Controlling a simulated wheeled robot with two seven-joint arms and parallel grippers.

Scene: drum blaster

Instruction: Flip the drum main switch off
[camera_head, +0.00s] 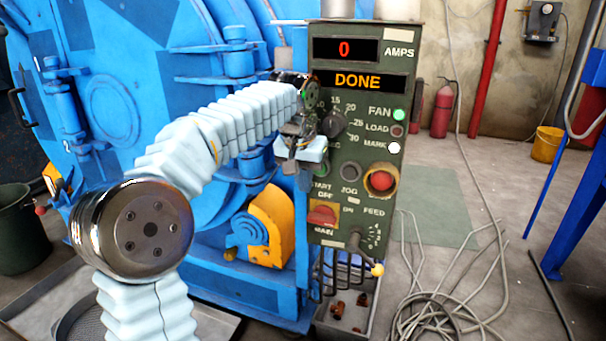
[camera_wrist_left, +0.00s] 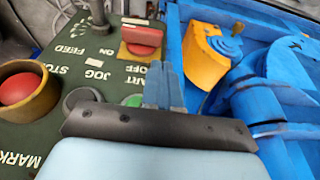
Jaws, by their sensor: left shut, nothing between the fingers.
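The drum main switch is a red handle on a yellow plate (camera_head: 322,214), low on the green control panel (camera_head: 384,178) below the START button. The red handle (camera_wrist_left: 142,37) also shows near the top of the left wrist view, lying roughly level; I cannot tell its setting. My left gripper (camera_head: 304,174) is in front of the panel's left edge, above the switch. In the left wrist view its fingertips (camera_wrist_left: 163,72) are together and empty, beside and apart from the switch. The gripper partly hides the green START button. My right gripper is not in view.
The panel displays read 0 (camera_head: 345,49) and DONE (camera_head: 358,81). A red mushroom button (camera_head: 381,180) and a feed lever (camera_head: 368,258) are near the switch. The blue drum machine (camera_head: 110,60) stands left. Loose cables (camera_head: 445,305) lie on the floor at right.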

